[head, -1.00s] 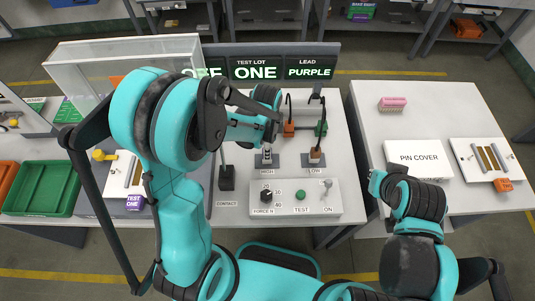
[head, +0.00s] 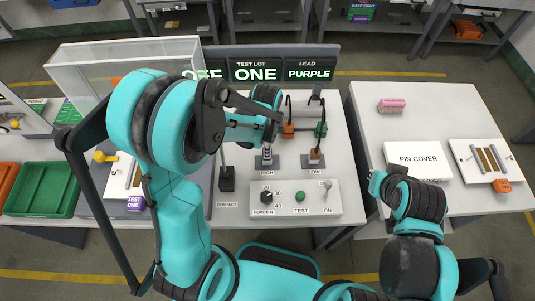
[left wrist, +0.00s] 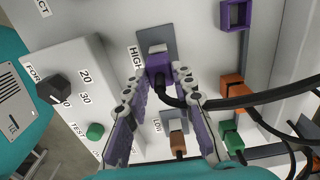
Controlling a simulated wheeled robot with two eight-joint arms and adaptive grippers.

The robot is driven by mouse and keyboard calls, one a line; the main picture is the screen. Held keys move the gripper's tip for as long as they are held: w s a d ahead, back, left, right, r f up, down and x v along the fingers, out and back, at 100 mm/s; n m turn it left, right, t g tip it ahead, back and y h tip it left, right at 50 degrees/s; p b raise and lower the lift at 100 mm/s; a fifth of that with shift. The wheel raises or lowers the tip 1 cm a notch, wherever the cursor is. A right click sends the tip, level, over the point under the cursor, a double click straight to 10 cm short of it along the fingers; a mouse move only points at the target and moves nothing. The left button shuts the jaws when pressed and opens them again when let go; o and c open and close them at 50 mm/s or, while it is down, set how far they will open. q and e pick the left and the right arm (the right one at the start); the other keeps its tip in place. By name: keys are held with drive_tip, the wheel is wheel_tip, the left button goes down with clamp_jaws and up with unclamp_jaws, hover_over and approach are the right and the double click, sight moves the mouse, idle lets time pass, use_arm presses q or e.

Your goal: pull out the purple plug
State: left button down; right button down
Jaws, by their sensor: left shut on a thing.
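The purple plug (left wrist: 158,68) sits at the grey socket block marked HIGH in the left wrist view, with a black cable curving off it to the right. My left gripper (left wrist: 168,76) is shut on the plug, one finger on each side. I cannot tell whether the plug is fully seated. In the head view my left gripper (head: 268,145) is above the HIGH block (head: 267,162), and it mostly hides the plug.
A brown plug (left wrist: 178,145) stands at the LOW block. An empty purple holder (left wrist: 235,14), an orange plug (left wrist: 232,87) and a green plug (left wrist: 232,140) line the back. The control box (head: 320,198) is in front. A sign (head: 308,72) reads LEAD PURPLE.

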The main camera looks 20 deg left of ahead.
use_arm(q)
drive_tip(key=shift+r, duration=0.2)
drive_tip(key=shift+r+p, duration=2.3)
drive_tip(key=shift+r, duration=0.85)
